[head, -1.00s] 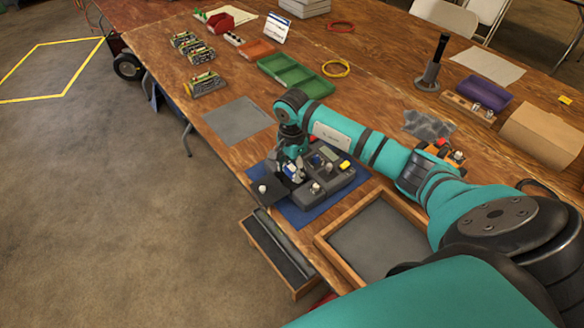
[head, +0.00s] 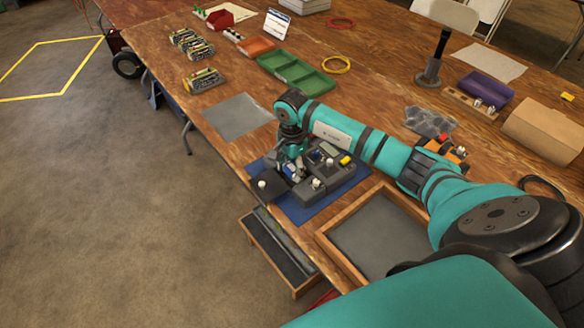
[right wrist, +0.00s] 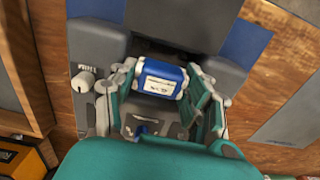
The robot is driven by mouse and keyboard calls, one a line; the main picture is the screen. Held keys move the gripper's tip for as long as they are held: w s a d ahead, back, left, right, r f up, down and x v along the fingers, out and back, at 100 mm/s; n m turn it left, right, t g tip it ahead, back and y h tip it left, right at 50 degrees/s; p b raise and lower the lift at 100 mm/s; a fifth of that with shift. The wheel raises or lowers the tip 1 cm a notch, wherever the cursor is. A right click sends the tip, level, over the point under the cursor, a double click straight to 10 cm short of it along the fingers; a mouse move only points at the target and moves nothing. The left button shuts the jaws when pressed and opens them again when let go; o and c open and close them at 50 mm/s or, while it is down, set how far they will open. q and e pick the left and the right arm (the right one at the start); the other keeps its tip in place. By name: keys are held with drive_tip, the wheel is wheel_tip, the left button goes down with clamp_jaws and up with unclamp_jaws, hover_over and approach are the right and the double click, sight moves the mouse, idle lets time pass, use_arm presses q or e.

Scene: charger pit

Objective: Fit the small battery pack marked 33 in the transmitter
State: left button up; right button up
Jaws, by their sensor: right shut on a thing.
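The dark grey transmitter (head: 338,172) lies on a blue mat (head: 305,213) near the table's front edge, with knobs and a yellow part on top. My right gripper (head: 291,167) points down at the transmitter's left part. It is shut on a small blue battery pack (right wrist: 161,79) with a white label; the marking is too small to read. In the right wrist view my right gripper (right wrist: 163,84) has a finger on each side of the pack. A dark recess shows just beyond the pack. Whether the pack touches the transmitter is hidden. My left gripper is out of view.
A dark plate with a pale knob (head: 266,188) sits at the transmitter's left. A wooden tray (head: 325,243) is close at the right front. Green trays (head: 297,73), several battery-like units (head: 204,80) and a grey mat (head: 236,115) lie farther back.

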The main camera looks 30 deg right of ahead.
drive_tip(key=shift+r+p, duration=0.3)
drive_tip(key=shift+p, duration=0.05)
drive_tip(key=shift+r+p, duration=0.85)
drive_tip(key=shift+r, duration=0.7)
